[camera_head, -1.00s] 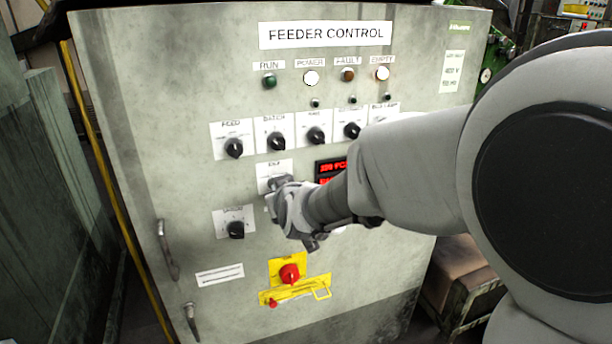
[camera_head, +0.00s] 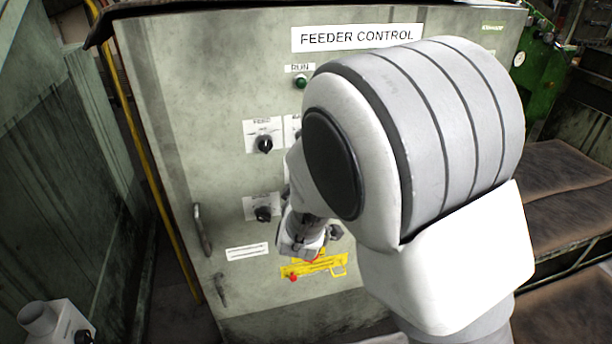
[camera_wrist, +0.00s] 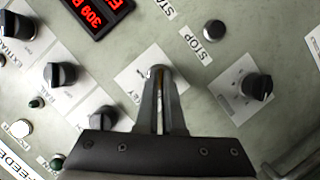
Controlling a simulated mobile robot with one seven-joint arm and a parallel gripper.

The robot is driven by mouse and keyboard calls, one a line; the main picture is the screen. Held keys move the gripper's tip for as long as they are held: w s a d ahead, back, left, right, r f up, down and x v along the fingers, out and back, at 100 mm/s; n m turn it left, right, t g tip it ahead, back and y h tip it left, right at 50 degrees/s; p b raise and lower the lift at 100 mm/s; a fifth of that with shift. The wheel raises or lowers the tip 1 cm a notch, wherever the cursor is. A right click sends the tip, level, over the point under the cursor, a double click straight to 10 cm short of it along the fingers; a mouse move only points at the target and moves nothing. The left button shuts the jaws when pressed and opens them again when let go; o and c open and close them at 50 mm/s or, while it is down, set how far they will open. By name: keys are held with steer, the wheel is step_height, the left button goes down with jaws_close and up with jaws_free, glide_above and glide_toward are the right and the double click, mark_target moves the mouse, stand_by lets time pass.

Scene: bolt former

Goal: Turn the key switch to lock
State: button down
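The key switch shows in the wrist view as a white plate (camera_wrist: 131,80) marked KEY, with a small metallic piece at its middle. My gripper (camera_wrist: 160,74) reaches over this plate, its two fingers close together at the tips around that piece. The fingers cover most of the key, so its exact angle cannot be read. In the head view my gripper (camera_head: 300,242) is near the lower middle of the FEEDER CONTROL cabinet (camera_head: 185,100). My arm hides the key switch there.
In the wrist view a black selector (camera_wrist: 257,87) and a dark STOP button (camera_wrist: 214,30) sit right of the key plate. A red display (camera_wrist: 97,14) and several black knobs are left.

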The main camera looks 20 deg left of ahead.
stand_by(0.4)
steer(key=c, duration=1)
jaws_free()
steer(key=shift+c, duration=0.2)
